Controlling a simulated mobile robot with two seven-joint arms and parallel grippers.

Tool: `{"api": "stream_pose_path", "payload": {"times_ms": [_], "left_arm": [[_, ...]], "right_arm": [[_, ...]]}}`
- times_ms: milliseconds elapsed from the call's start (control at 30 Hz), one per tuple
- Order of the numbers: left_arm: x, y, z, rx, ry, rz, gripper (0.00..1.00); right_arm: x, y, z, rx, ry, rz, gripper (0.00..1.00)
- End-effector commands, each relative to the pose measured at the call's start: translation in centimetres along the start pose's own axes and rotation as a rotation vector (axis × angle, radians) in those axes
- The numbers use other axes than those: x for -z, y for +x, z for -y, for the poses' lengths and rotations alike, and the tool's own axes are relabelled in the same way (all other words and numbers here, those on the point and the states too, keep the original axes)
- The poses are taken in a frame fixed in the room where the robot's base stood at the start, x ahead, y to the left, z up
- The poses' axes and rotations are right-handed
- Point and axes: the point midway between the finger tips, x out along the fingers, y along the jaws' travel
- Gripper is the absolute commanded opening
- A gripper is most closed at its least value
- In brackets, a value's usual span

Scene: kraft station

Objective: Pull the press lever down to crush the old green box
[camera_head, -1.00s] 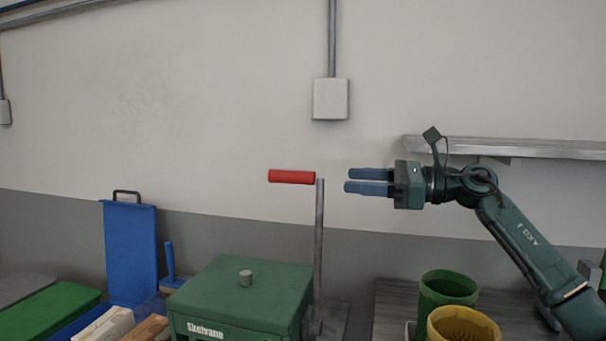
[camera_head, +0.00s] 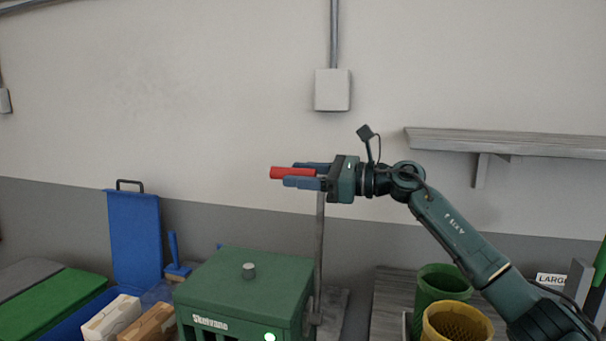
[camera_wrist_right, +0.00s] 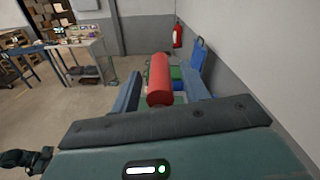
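The press lever is a grey upright rod (camera_head: 319,235) with a red grip (camera_head: 292,173) at its top, beside the green press (camera_head: 235,285) marked "Skelvano". My right gripper (camera_head: 305,176) is level with the red grip, one blue finger on each side of it. In the right wrist view the red grip (camera_wrist_right: 159,78) lies between the fingers, with a gap visible on both sides, so the gripper looks open around it. I cannot make out the old green box; the press front is cut off by the picture's lower edge.
Green (camera_head: 443,290) and yellow (camera_head: 457,322) bins stand at the right, under a wall shelf (camera_head: 510,143). Cream (camera_head: 112,318) and brown (camera_head: 150,322) blocks lie left of the press, near a blue panel (camera_head: 135,240).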

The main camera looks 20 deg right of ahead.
Motion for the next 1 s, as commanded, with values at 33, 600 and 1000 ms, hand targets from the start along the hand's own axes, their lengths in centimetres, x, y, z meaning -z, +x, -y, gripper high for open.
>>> {"api": "stream_pose_path", "payload": {"times_ms": [33,600,1000], "left_arm": [[0.03,0.0,-0.04,-0.001,0.0,-0.001,0.0],[0.28,-0.13,-0.16,-0.008,0.009,-0.006,0.0],[0.17,-0.07,-0.13,-0.008,0.011,-0.006,0.0]], "right_arm": [[-0.01,-0.01,0.0,0.0,0.0,0.0,0.41],[-0.03,-0.05,0.0,0.0,0.0,0.0,0.0],[0.02,0.3,0.1,0.0,-0.013,0.001,0.0]]}}
